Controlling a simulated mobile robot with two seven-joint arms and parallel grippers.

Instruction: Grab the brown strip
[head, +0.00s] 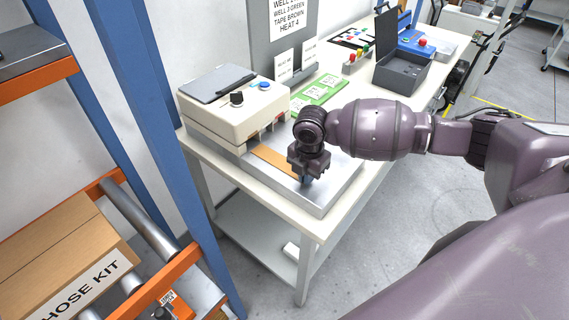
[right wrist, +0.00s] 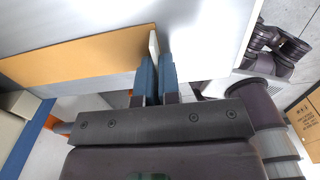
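The brown strip (head: 272,163) lies flat on the metal plate (head: 325,196) in front of the cream tester. In the right wrist view the strip (right wrist: 85,58) runs in from the left and ends at a small upright pale tab (right wrist: 154,42). My right gripper (head: 304,180) is low over the plate at the strip's near end. Its blue fingers (right wrist: 157,72) are close together, with the tab between their tips; they look shut on it. The contact itself is partly hidden by the fingers.
The cream tester (head: 212,117) with a knob and blue button stands behind the plate. A green card (head: 318,90) and an open grey case (head: 400,72) are farther along the table. A blue-posted rack (head: 165,130) with a hose kit box (head: 62,250) stands left.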

